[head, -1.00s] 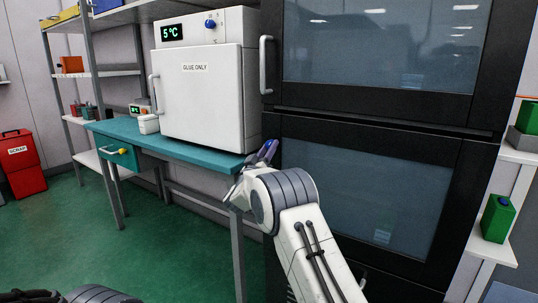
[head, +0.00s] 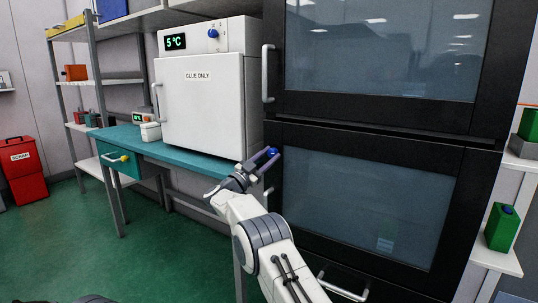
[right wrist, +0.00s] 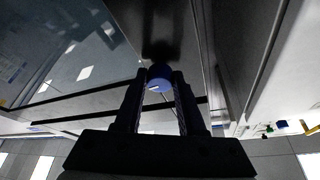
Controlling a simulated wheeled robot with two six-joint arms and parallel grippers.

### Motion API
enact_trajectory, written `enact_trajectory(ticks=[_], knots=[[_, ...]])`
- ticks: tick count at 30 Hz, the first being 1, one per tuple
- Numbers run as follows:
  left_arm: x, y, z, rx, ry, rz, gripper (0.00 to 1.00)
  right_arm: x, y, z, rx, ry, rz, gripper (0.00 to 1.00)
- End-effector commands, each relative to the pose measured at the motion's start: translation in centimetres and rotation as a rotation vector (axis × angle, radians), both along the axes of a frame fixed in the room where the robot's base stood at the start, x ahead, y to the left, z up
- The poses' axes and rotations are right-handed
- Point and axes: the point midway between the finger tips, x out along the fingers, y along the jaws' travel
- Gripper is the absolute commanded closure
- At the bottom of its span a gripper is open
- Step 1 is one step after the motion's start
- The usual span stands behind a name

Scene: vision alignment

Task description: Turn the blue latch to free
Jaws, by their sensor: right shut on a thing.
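The blue latch (head: 273,152) is a small round blue knob on the left edge of the black cabinet's lower door (head: 370,200). My right gripper (head: 268,156) is at the latch, with its two fingers on either side of it. In the right wrist view the blue latch (right wrist: 160,77) sits between the fingertips, and the gripper is shut on it. The fingers hide part of the latch, so I cannot tell which way it is turned. My left gripper is not in view.
A grey door handle (head: 267,188) is just below my right gripper. The upper door (head: 380,50) has a tall handle (head: 267,74). A teal bench (head: 180,153) with a white "GLUE ONLY" box (head: 200,110) stands close on the left. Green floor lies open at the lower left.

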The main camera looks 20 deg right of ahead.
Motion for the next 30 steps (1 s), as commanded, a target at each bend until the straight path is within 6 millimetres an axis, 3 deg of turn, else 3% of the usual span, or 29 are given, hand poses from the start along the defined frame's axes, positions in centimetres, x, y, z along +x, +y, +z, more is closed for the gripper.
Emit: enact_trajectory(ticks=[9, 26, 27, 29, 30], knots=[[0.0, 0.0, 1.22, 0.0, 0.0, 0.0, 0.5, 0.06, 0.02, 0.12, 0.081, -0.102, -0.001, 1.0], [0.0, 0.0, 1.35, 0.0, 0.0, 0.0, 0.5, 0.05, 0.01, 0.07, 0.097, -0.125, -0.002, 1.0], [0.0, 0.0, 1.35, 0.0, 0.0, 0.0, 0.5, 0.04, 0.0, 0.06, 0.097, -0.125, -0.002, 0.53], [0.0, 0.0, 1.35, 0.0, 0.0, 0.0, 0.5, 0.05, 0.01, 0.07, 0.097, -0.125, -0.002, 0.31], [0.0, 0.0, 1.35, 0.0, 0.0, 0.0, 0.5, 0.05, 0.01, 0.07, 0.097, -0.124, -0.002, 0.31]])
